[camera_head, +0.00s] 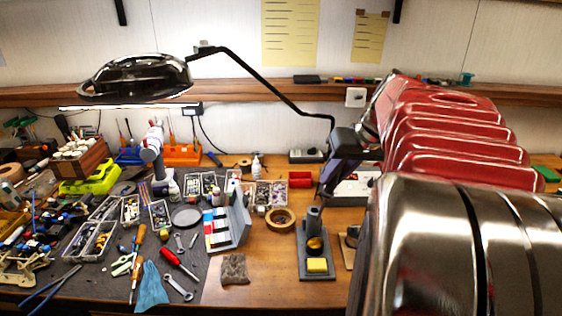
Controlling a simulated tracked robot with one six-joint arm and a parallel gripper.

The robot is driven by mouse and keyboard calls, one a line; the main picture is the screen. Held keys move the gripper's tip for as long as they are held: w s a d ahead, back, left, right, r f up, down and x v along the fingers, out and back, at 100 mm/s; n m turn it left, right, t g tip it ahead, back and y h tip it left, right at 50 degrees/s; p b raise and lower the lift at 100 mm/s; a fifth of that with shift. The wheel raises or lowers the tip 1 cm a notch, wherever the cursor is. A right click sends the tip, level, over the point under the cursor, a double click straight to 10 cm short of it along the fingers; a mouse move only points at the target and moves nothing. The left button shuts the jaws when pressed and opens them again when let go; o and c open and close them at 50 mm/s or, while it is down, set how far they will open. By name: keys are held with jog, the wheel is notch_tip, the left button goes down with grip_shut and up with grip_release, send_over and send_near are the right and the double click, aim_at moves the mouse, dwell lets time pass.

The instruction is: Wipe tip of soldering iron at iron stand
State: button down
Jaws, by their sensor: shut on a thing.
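The iron stand (304,262) is a dark grey base on the wooden bench, right of centre. It has an upright dark holder (313,218), a round brass cleaner (315,245) and a yellow sponge (317,265) at its front. My gripper (331,174) shows as a dark shape beyond the end of my red arm, above and slightly right of the stand. It is shut on a dark slender thing that looks like the soldering iron; its fingers and the iron blend together. I cannot make out the iron's tip or whether it touches the stand.
My arm covers the right side. A black lamp (135,77) hangs at upper left on a bent arm. A tape roll (280,220) and a grey block rack (228,228) stand left of the iron stand. Tools and parts trays (98,240) crowd the left mat.

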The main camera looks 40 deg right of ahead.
aim_at(332, 193)
jog(key=shift+f, duration=2.65)
jog(key=shift+s+f, duration=0.1)
jog(key=shift+f, duration=1)
dwell(2.8)
dwell(0.8)
